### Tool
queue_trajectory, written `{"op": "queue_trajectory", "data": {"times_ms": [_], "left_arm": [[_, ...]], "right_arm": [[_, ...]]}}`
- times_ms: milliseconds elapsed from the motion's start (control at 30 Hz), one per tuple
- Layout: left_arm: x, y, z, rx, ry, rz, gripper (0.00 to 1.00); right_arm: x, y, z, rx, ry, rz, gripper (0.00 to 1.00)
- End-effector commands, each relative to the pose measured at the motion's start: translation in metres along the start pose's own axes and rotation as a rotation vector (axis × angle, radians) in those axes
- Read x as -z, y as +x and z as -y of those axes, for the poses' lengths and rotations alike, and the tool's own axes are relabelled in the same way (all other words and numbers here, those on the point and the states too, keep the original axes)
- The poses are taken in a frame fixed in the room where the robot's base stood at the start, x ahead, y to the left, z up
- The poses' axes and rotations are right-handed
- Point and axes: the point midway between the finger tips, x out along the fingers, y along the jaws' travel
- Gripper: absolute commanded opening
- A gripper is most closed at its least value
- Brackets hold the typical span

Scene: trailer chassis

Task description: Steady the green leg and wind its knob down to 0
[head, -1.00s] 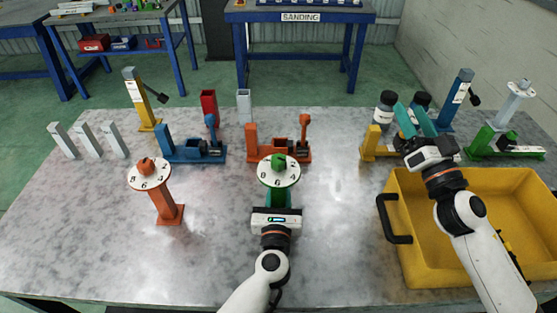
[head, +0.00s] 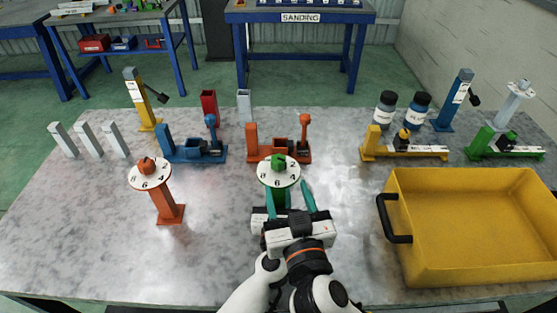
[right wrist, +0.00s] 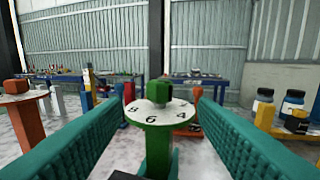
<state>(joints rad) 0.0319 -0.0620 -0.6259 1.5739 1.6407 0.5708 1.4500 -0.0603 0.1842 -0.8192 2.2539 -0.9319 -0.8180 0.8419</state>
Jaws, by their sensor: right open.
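The green leg stands upright in the middle of the table, with a white numbered dial (head: 279,172) and a green knob (head: 279,161) on top. In the right wrist view the knob (right wrist: 159,92) and green post (right wrist: 158,150) are between my fingers; 8, 6 and 4 show on the dial, but no pointer reading is clear. My right gripper (head: 291,190) is open on the near side of the leg, apart from the knob. My left gripper (head: 258,219) is low at the post, mostly hidden behind the right one; its fingers are hidden.
An orange leg (head: 165,200) with a dial stands to the left. Blue (head: 190,155) and orange (head: 265,150) fixtures stand behind. A yellow bin (head: 475,265) fills the right front. Two dark bottles (head: 386,109) stand at the back right. The left front table is clear.

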Motion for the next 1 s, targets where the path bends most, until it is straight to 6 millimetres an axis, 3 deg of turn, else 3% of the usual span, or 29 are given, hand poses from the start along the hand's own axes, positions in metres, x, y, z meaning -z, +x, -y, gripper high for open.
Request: {"op": "queue_trajectory", "data": {"times_ms": [200,433,867,1000], "left_arm": [[0.001,0.000,0.000,-0.001,0.000,-0.001,0.00],[0.000,0.000,0.000,0.000,0.000,-0.001,0.00],[0.000,0.000,0.000,0.000,0.000,-0.001,0.00],[0.000,0.000,0.000,0.000,0.000,-0.001,0.00]], "right_arm": [[-0.002,0.047,0.000,0.000,-0.001,0.005,0.53],[-0.001,0.081,0.000,0.000,0.001,0.002,0.53],[0.000,0.091,0.000,-0.001,0.003,0.001,0.53],[0.000,0.091,0.000,-0.001,0.003,0.001,0.32]]}}
